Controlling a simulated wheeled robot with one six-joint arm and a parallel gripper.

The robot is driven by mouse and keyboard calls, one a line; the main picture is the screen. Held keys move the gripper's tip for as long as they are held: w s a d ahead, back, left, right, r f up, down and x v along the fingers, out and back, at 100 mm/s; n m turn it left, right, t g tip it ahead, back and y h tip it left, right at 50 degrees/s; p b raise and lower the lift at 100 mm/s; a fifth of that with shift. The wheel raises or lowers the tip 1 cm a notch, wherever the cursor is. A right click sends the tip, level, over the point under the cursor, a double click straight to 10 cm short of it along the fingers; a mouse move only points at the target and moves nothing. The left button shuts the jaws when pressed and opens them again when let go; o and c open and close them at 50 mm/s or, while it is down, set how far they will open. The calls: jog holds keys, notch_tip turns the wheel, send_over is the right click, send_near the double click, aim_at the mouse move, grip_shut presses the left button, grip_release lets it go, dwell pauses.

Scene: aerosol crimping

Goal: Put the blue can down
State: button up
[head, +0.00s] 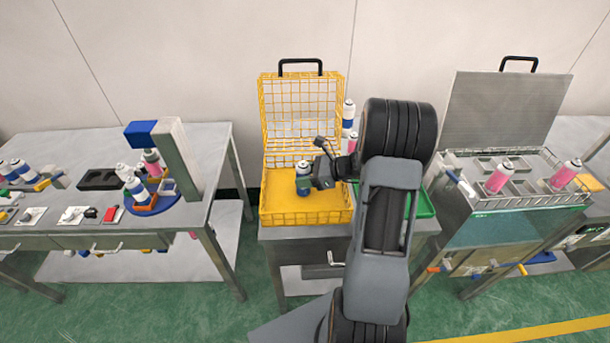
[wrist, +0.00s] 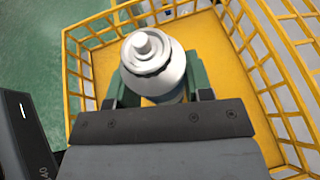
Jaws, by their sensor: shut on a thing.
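The blue can (head: 303,184) is upright in the head view, with a pale top and a blue band low on its body. It is inside the yellow wire basket (head: 283,218), over the yellow floor. My gripper (head: 305,183) is shut on the can from the right side. In the wrist view, the can's white top (wrist: 150,58) shows between the green fingers of my gripper (wrist: 155,88). The lower part of the can is mostly hidden there. I cannot tell whether the can's base touches the basket floor.
The basket's yellow lid stands open behind. A green tray (head: 424,205) and more cans (head: 348,115) are right of the basket, partly behind my arm. A crimping stand (head: 178,160) is on the left table. A rack with pink cans (head: 499,176) is at right.

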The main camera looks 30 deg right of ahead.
jog(key=shift+f, duration=0.3)
jog(key=o, duration=1)
jog(key=shift+r, duration=0.2)
jog(key=b+v, duration=0.1)
jog(key=v, duration=1)
jog(key=s+a+r+n+g+h, duration=0.1)
jog(key=a+n+g, duration=0.1)
jog(key=a+n, duration=0.1)
jog(key=s+a+r+n+g+h, duration=0.1)
jog(key=s+a+n+g, duration=0.1)
jog(key=a+n, duration=0.2)
jog(key=s+a+r+n+g+h, duration=0.1)
jog(key=s+a+n+h, duration=0.1)
jog(key=a, duration=0.3)
jog(key=shift+s+a+r+n+g, duration=0.15)
jog(key=shift+a+n+g, duration=0.25)
jog(key=shift+n, duration=0.5)
jog(key=s+a+r+n+h, duration=0.1)
jog(key=s+n+h, duration=0.1)
jog(key=n, duration=0.2)
jog(key=s+a+n+t+h, duration=0.1)
jog(key=s+a+n+h, duration=0.1)
jog(key=n, duration=0.3)
jog(key=s+a+r+n+t+h, duration=0.1)
jog(key=s+a+n+h, duration=0.1)
jog(key=n, duration=0.3)
jog(key=shift+s+a+r+h, duration=0.15)
jog(key=shift+s+r+h, duration=0.2)
jog(key=shift+s+h, duration=0.3)
